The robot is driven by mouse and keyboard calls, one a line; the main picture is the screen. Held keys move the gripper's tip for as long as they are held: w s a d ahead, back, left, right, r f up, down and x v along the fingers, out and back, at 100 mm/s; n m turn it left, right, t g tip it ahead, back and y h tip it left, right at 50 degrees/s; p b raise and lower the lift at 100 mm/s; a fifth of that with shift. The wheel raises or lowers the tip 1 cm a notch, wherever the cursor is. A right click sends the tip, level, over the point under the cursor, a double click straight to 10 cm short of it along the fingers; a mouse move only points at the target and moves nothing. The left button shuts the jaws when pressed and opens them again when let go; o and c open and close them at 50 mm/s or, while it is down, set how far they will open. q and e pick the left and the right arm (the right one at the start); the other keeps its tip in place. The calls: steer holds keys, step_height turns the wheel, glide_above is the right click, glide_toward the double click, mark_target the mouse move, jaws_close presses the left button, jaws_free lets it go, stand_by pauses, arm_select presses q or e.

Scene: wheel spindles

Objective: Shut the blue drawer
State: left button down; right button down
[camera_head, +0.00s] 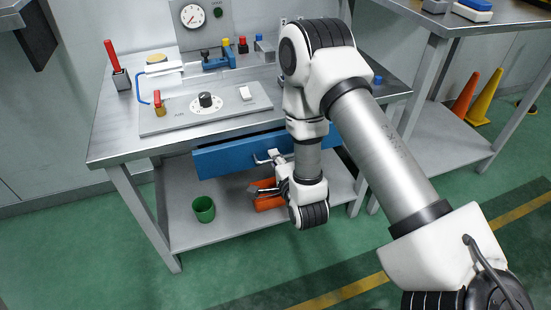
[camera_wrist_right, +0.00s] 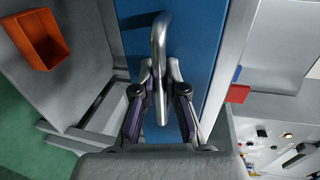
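The blue drawer (camera_head: 232,158) sits under the front edge of the grey workbench (camera_head: 112,148). Its inside does not show, and I cannot tell how far its front stands out. Its silver bar handle (camera_head: 262,158) is on the front. In the wrist view the blue front (camera_wrist_right: 205,50) fills the middle, with the handle (camera_wrist_right: 160,38) across it. My right gripper (camera_wrist_right: 161,70) has one finger on each side of the handle bar, close against it, and looks shut on it. In the head view my right gripper (camera_head: 275,175) is partly hidden by its wrist. My left gripper is out of view.
A green cup (camera_head: 204,209) and an orange bin (camera_head: 268,201) stand on the lower shelf (camera_head: 182,236). The benchtop holds a control panel (camera_head: 180,121) and a red-handled tool (camera_head: 112,58). Cones (camera_head: 486,97) stand at right. Floor in front is clear.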

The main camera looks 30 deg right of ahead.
mark_target(271, 148)
steer(key=x, duration=0.3)
steer(key=shift+w+d+r, duration=0.15)
steer(key=shift+w+r, duration=0.15)
steer(key=shift+w, duration=0.15)
steer(key=shift+w+r, duration=0.1)
steer(key=shift+r, duration=0.05)
steer(key=c, duration=1.5)
jaws_free()
steer(key=v, duration=0.7)
